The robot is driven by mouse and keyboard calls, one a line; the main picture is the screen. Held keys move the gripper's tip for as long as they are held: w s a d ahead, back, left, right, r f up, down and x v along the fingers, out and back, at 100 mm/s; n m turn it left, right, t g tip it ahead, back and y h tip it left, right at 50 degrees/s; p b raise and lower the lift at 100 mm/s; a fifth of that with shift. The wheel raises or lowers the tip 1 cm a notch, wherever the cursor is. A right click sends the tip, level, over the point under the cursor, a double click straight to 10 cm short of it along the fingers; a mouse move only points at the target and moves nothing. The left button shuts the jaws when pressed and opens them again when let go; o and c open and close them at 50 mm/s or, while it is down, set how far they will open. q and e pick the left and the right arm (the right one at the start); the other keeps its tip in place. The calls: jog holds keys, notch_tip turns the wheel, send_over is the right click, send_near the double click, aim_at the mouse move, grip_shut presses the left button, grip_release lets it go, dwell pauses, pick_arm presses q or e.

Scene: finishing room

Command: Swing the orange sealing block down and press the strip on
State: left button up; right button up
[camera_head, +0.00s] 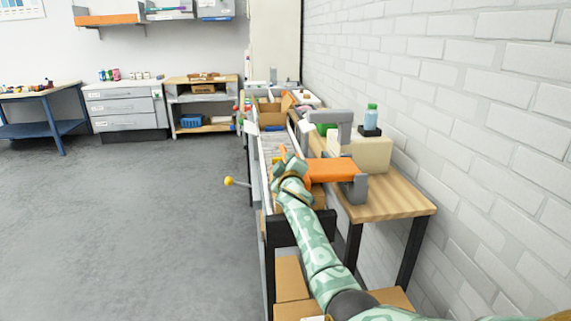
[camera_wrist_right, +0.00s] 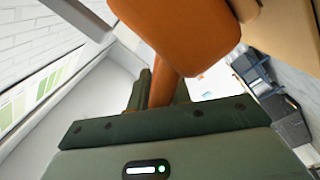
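The orange sealing block (camera_head: 335,170) reaches left from a grey bracket (camera_head: 355,189) over the near end of the bench line. In the right wrist view the block (camera_wrist_right: 185,35) fills the top middle, and a narrower orange handle (camera_wrist_right: 160,90) runs down from it. My right gripper (camera_head: 287,163) is at the block's left end. In the wrist view its two dark green fingers (camera_wrist_right: 160,92) stand on both sides of the handle and look closed on it. I cannot make out the strip. My left gripper is not in view.
A wooden side table (camera_head: 395,207) stands right of the line, with a beige machine (camera_head: 370,153) and a blue bottle (camera_head: 371,118). A white brick wall is at the right. A yellow-knobbed lever (camera_head: 229,181) sticks out left. The grey floor (camera_head: 130,230) at left is clear.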

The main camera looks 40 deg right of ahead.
jog(key=shift+o, duration=1.1)
jog(key=shift+s+d, duration=0.1)
jog(key=shift+d, duration=0.05)
jog(key=shift+s+a+r, duration=0.1)
jog(key=shift+s+a, duration=0.05)
jog(key=shift+a, duration=0.1)
pick_arm(q)
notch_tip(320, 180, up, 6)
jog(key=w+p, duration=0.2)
jog(key=p, duration=0.4)
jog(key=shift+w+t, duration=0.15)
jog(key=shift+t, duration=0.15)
pick_arm(e)
jog(key=v, duration=1.5)
jog(key=shift+s, duration=0.45)
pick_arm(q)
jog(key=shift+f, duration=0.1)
pick_arm(e)
jog(key=shift+a, duration=0.1)
